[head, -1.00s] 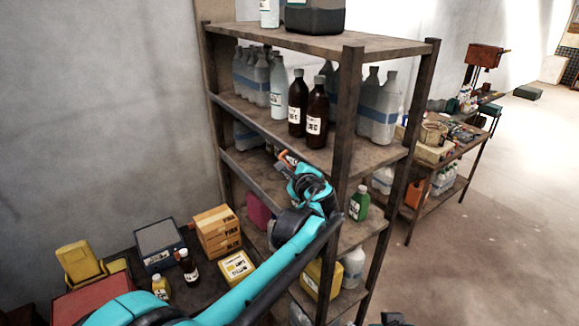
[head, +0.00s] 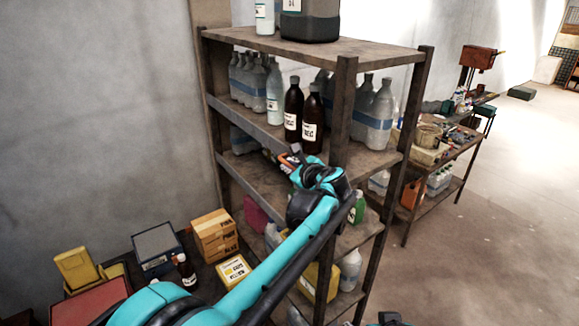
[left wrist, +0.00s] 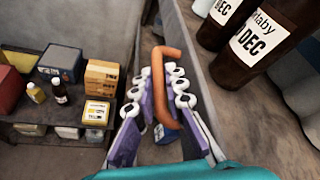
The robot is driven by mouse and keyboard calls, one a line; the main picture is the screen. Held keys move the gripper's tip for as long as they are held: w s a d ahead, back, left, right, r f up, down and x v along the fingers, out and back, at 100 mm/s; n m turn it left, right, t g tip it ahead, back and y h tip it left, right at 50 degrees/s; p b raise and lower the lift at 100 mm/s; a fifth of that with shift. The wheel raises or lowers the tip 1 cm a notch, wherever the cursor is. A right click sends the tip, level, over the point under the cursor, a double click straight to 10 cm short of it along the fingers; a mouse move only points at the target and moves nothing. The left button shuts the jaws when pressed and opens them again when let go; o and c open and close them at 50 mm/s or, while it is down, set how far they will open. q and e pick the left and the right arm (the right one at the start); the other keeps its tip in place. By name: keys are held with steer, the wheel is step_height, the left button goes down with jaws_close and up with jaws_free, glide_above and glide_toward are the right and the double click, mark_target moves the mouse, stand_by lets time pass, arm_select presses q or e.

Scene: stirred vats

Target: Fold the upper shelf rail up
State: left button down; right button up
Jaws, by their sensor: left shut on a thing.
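The upper shelf rail (head: 250,123) is a grey bar along the front edge of the shelf with the bottles, at about that shelf's level. Its orange handle (left wrist: 166,88) stands between the fingers of my left gripper (left wrist: 162,100) in the left wrist view. My left gripper (head: 290,157) is shut on this handle, just below the dark bottles in the head view. My arm hides the rail's right end in the head view.
Two dark brown bottles (head: 293,110) stand close behind the rail, with clear bottles (head: 245,78) beside them. A shelf post (head: 342,110) rises right of my gripper. Boxes (head: 213,235) stand on a low table at left. Open floor lies at right.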

arm_select(q)
steer(key=c, duration=1.9)
jaws_free()
steer(key=shift+o, duration=0.2)
steer(key=shift+d, duration=0.1)
steer(key=v, duration=1.2)
